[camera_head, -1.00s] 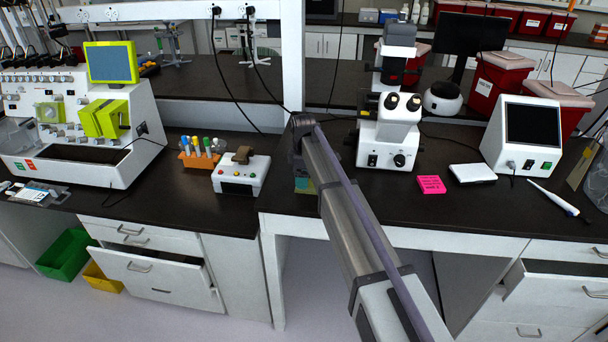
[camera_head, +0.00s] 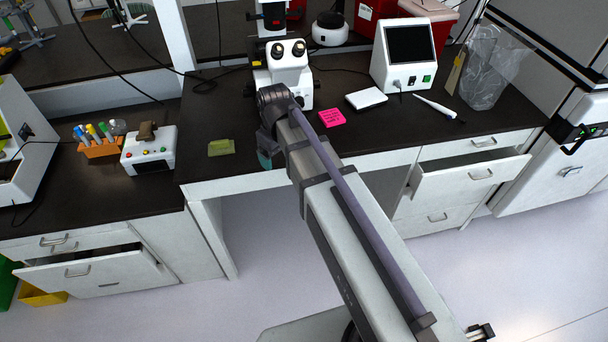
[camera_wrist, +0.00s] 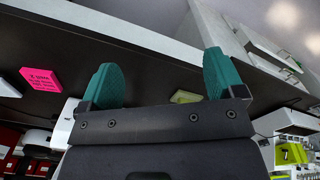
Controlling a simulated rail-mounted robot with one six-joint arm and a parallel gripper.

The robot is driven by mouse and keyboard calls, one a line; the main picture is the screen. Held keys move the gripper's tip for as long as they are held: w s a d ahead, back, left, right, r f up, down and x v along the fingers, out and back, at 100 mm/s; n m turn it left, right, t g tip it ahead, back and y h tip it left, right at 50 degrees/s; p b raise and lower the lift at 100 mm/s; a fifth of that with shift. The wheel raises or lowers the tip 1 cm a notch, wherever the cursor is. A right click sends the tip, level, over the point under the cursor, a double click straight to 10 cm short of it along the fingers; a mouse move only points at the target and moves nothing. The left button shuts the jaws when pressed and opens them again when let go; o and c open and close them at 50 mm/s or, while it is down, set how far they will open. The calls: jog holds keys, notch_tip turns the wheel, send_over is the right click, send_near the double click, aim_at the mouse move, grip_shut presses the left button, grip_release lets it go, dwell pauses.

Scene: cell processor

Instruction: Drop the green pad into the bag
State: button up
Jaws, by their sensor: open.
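The green pad (camera_head: 221,147) lies flat on the dark counter, left of my arm, near the front edge. It also shows in the wrist view (camera_wrist: 184,96), beyond and between the fingers, nearer the right one. My gripper (camera_wrist: 160,75) is open, with two teal fingertips spread and nothing between them. In the head view, one teal fingertip (camera_head: 264,160) shows near the counter's front edge, right of the pad; the rest is hidden behind my arm. The clear plastic bag (camera_head: 490,72) stands on the counter at the far right, apart from the gripper.
A pink pad (camera_head: 332,118) and a white pad (camera_head: 366,98) lie right of my arm. A microscope (camera_head: 284,70) stands behind the gripper. A screen device (camera_head: 403,55) and a pipette (camera_head: 435,107) sit between it and the bag. An open drawer (camera_head: 470,175) juts out below.

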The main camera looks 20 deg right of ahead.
jog(key=s+d+m, duration=0.5)
jog(key=s, duration=0.7)
jog(key=shift+s+m, duration=0.15)
jog(key=shift+m, duration=0.25)
jog(key=shift+w, duration=0.2)
jog(key=shift+c, duration=1.4)
jog(key=shift+a, duration=0.1)
jog(key=c, duration=0.5)
jog(key=shift+o, duration=0.2)
jog(key=m, duration=1.9)
send_near(221, 141)
notch_tip(221, 141, down, 11)
jog(key=b, duration=1.2)
jog(key=shift+r, duration=0.1)
jog(key=shift+s+r, duration=0.1)
jog(key=shift+r, duration=0.15)
jog(key=shift+f, duration=0.1)
jog(key=shift+c, duration=0.9)
grip_shut()
